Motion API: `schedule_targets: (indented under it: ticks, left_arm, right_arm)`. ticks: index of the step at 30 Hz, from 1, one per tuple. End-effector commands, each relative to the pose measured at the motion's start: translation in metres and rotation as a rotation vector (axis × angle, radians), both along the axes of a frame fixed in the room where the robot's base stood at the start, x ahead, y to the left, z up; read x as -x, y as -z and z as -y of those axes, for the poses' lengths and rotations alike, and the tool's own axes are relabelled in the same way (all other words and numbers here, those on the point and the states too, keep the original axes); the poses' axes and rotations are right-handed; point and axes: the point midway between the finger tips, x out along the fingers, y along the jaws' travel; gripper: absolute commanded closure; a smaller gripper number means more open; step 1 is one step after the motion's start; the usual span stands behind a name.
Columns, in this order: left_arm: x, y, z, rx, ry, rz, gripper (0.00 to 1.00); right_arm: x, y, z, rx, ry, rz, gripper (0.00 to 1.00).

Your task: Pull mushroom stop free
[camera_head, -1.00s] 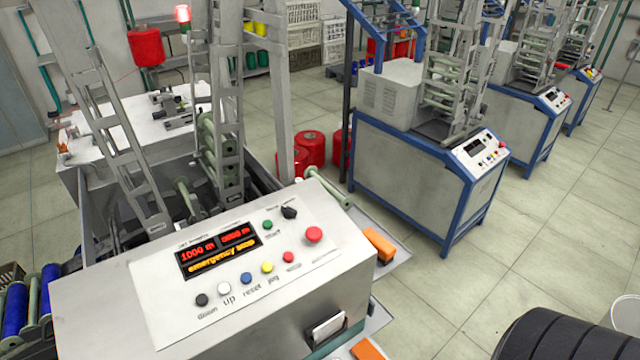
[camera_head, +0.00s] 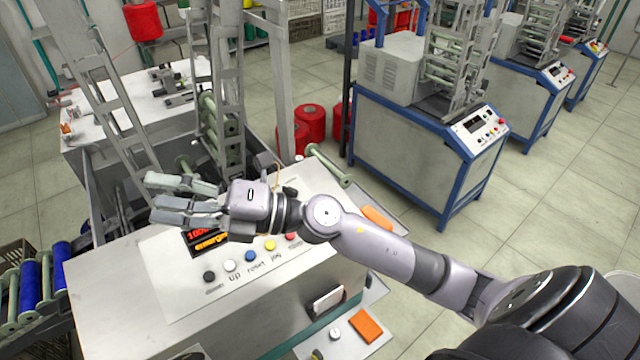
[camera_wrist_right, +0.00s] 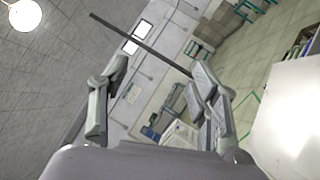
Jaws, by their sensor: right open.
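The white control panel (camera_head: 165,290) sits on top of the winding machine in front of me. My right gripper (camera_head: 152,197) hangs over the upper left of the panel, fingers pointing left, open and empty. It partly covers the display (camera_head: 208,243), where red digits and part of an orange line show. In the right wrist view the two fingers (camera_wrist_right: 160,95) stand apart with only distant room between them. My left gripper is not in view.
A row of black (camera_head: 209,276), white, blue (camera_head: 250,256), yellow (camera_head: 270,244) and red buttons runs along the panel's near side. Metal ladder-like frames rise behind it. An orange block (camera_head: 366,326) lies at the lower right. Other blue-framed machines stand beyond clear floor.

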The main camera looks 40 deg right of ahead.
Motion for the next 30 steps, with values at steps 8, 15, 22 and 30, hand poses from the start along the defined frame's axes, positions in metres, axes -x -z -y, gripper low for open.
schedule_targets:
  ticks: [8, 15, 22, 30]
  left_arm:
    - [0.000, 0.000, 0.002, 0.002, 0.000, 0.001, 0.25]
    - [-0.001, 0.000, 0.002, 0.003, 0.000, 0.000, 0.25]
    - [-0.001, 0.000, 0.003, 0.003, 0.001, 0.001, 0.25]
    - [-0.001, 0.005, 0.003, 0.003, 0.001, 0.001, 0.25]
  right_arm:
    - [-0.005, 0.119, 0.042, 0.956, -0.276, 0.131, 0.43]
    - [-0.031, 0.158, 0.198, 1.616, -0.260, -0.096, 0.43]
    - [-0.031, 0.148, 0.273, 1.844, -0.206, -0.268, 0.43]
    - [-0.031, 0.155, 0.279, 1.862, -0.204, -0.286, 0.43]
